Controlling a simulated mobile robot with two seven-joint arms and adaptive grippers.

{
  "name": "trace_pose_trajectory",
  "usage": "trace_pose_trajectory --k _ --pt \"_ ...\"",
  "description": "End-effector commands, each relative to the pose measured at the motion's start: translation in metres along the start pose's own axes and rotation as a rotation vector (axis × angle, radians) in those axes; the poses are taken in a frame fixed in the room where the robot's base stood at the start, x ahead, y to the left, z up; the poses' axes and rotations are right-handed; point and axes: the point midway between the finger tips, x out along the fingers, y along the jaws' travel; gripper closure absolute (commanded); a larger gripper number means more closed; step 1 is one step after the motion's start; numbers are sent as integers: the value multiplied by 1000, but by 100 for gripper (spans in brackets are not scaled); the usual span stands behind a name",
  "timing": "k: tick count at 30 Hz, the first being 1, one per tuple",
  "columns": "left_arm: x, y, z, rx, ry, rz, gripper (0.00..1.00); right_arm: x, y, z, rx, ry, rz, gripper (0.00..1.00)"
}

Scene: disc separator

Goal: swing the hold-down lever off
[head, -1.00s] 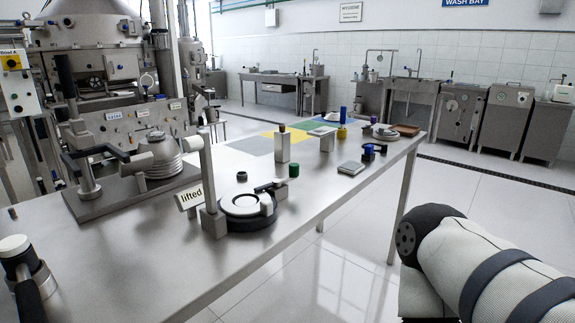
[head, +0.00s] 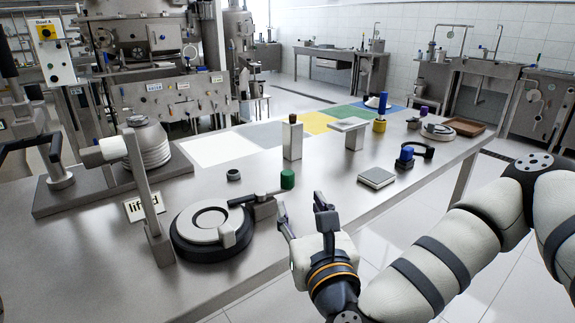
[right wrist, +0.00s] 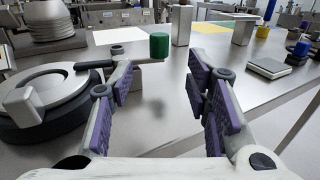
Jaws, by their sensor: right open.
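A round dark-based fixture (head: 212,250) with a pale ring on top stands near the table's front edge. A dark arm (head: 256,197), which I take as the hold-down lever, reaches from its ring to a small grey block at its right. The arm also shows in the right wrist view (right wrist: 92,66). A grey upright post (head: 146,190) stands at the fixture's left beside a "lifted" sign (head: 143,207). My right gripper (head: 302,208) is open and empty, just right of the arm's outer end. In the right wrist view its fingers (right wrist: 160,78) are apart. My left gripper is out of view.
A green cylinder (head: 287,178) is close behind the arm's end. A small dark ring (head: 233,174), a metal block (head: 292,141) and a flat square pad (head: 376,178) are farther back. A domed machine (head: 147,146) stands left. The table's front edge is near my right arm.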

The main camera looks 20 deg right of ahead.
Motion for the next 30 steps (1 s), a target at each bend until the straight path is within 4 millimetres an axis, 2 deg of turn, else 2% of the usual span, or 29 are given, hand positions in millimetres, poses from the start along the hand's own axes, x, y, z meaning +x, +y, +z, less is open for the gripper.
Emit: trace_pose_trajectory --k 4,12,16,21,27,28,30 --pt "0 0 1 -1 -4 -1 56 17 -2 2 14 -8 -10 56" --pt "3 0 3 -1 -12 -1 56 85 -2 1 9 -5 -8 56" --pt "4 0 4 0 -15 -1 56 108 -2 1 9 -4 -6 56" --pt "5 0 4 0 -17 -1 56 120 -2 1 9 -3 -5 56" --pt "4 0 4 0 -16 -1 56 121 -2 1 9 -3 -4 56" --pt "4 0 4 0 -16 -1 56 121 -2 1 9 -3 -4 58" --pt "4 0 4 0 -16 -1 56 121 -2 1 9 -3 -4 74"
